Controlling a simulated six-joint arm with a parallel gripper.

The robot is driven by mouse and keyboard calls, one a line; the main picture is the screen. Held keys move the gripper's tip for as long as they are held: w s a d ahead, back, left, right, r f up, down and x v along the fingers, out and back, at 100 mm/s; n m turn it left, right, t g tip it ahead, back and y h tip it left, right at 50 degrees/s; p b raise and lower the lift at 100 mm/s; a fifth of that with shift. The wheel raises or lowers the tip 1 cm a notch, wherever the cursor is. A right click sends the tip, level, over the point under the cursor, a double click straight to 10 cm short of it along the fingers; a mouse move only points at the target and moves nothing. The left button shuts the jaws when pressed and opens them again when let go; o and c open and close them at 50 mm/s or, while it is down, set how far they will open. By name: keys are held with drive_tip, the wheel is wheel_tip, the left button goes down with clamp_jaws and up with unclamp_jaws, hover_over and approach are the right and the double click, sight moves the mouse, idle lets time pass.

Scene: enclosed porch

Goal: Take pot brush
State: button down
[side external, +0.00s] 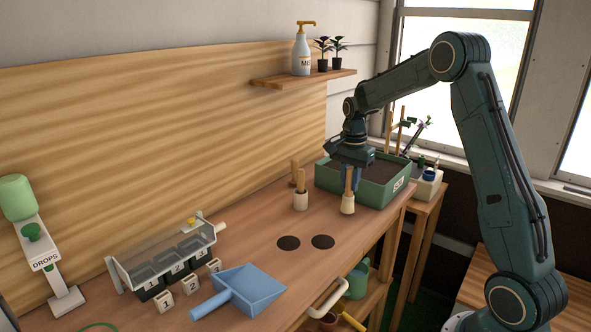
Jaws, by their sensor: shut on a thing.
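My gripper (350,181), dark green with blue fingers, points down over the bench in front of the green soil tray. It is shut on the upright wooden handle of what looks like the pot brush (347,204), which has a cream, cylindrical lower part. The fingers hide part of the handle. I cannot tell whether the brush's bottom touches the bench. A similar cream piece (300,201) with wooden handles stands to the left, apart from my gripper.
The soil tray (385,197) is close behind my gripper. Two dark round holes (322,242) lie in the bench (265,215) nearer the camera. A blue dustpan (248,287), numbered blocks (165,301) and a clear-lidded box (170,262) are at the left. A shelf (270,82) hangs above.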

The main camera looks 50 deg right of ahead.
wheel_tip(320, 180, up, 19)
idle(0.5)
